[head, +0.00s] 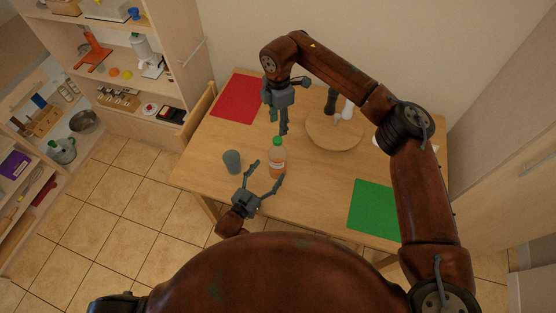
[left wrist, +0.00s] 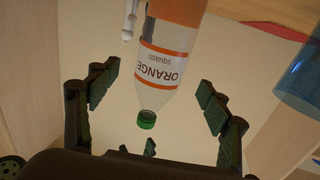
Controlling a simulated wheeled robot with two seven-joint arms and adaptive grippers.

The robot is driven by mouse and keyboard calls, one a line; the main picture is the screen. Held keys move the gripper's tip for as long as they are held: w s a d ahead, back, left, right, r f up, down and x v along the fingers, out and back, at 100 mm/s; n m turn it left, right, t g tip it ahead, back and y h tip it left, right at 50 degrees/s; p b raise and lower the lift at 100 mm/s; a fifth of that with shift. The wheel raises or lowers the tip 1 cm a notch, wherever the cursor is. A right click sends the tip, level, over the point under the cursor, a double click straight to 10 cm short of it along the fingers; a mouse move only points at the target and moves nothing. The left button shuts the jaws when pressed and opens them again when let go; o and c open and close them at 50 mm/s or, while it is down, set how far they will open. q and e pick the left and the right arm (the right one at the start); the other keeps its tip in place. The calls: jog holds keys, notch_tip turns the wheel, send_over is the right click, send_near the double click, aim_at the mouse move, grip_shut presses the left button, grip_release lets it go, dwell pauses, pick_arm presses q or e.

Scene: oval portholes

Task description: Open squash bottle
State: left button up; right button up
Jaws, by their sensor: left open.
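The squash bottle (head: 278,164) stands upright on the table, with an orange lower part, a white "ORANGE squash" label and a green cap (head: 277,142). It shows upside down in the left wrist view (left wrist: 163,72), with its cap (left wrist: 147,119) on. My left gripper (head: 267,171) is open at the near side of the bottle. In the left wrist view its fingers (left wrist: 158,92) are spread to either side of the bottle, not touching it. My right gripper (head: 279,125) points down above and just behind the cap, its fingers apart and empty.
A blue-grey cup (head: 232,162) stands left of the bottle, close to my left gripper. A round wooden board (head: 335,138) with a white item and a dark item is behind right. A red mat (head: 237,99) and a green mat (head: 374,207) lie on the table (head: 316,191).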

aim_at(277, 158)
pick_arm(q)
jog(key=x, duration=0.7)
jog(key=shift+w, duration=0.25)
pick_arm(e)
jog(key=shift+a, duration=0.1)
